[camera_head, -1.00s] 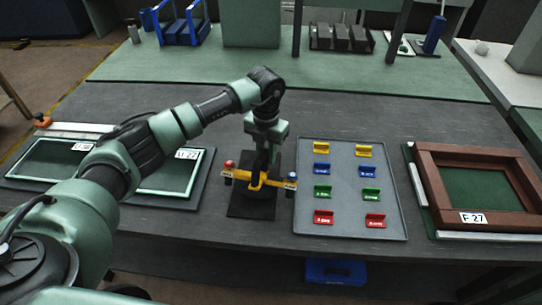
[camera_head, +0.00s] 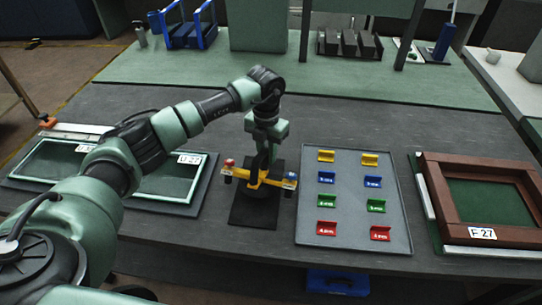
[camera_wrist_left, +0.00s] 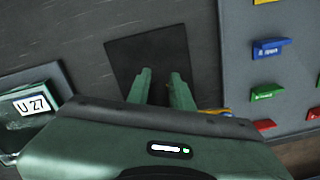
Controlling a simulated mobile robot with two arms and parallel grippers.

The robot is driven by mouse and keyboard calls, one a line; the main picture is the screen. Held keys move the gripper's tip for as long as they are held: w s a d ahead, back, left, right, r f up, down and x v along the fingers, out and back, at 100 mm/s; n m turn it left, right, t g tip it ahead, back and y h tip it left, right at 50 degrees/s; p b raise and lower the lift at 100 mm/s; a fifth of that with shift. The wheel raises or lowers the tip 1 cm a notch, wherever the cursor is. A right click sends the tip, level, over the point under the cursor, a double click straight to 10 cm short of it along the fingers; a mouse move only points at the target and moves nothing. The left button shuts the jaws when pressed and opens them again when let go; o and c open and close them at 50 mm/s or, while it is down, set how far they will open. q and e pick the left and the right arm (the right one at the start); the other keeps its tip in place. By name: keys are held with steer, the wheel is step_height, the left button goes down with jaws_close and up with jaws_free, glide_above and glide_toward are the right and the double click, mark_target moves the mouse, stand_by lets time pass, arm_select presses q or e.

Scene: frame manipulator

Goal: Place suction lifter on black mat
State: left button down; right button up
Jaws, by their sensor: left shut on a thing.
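The suction lifter (camera_head: 274,183) is a yellow bar with a red knob at its left end, a blue knob at its right end and dark cups below. My left gripper (camera_head: 261,172) points down and is shut on the lifter's middle. The lifter is over the black mat (camera_head: 250,217); I cannot tell if its cups touch it. In the left wrist view, my left gripper's fingers (camera_wrist_left: 163,82) are in front of the black mat (camera_wrist_left: 150,52). Only a bit of the yellow lifter (camera_wrist_left: 216,112) shows there, the rest hidden behind the wrist. My right gripper is not in view.
A grey tray (camera_head: 348,210) with several coloured pieces lies close right of the mat. A brown frame marked F 27 (camera_head: 440,208) is farther right. Green-edged glass panels (camera_head: 165,190), marked U 27, lie on the left, partly behind my arm. The table behind the mat is clear.

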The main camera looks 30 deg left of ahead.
arm_select(q)
steer(key=shift+w+a, duration=0.15)
steer(key=c, duration=1.2)
jaws_free()
steer(key=shift+o, duration=0.2)
steer(key=shift+r, duration=0.15)
step_height(320, 180, up, 7)
steer(key=shift+f+b, duration=0.1)
steer(key=shift+b, duration=0.9)
steer(key=shift+r, duration=0.4)
